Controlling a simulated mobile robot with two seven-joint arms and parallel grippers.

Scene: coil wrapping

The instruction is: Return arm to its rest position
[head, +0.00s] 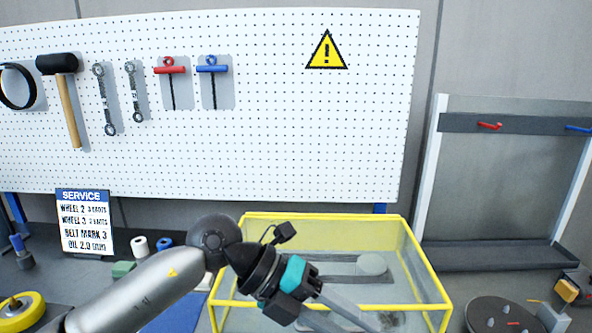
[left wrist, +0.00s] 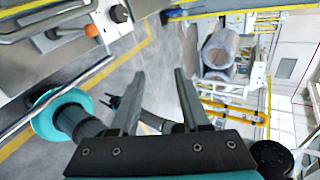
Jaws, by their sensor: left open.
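My left arm comes in from the lower left in the head view. My left gripper (head: 350,318) hangs in front of and over the yellow-framed clear box (head: 428,270), its fingers pointing down to the right. In the left wrist view the two dark fingers of my left gripper (left wrist: 160,72) stand apart with nothing between them. My right gripper cannot be made out in either view.
A white pegboard (head: 270,120) with hanging tools is behind. A service sign (head: 84,222) stands at left, and a dark round plate (head: 500,316) lies at right. The wrist view shows a wrapped-looking cylinder (left wrist: 222,47) on a white frame and yellow rails (left wrist: 228,111).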

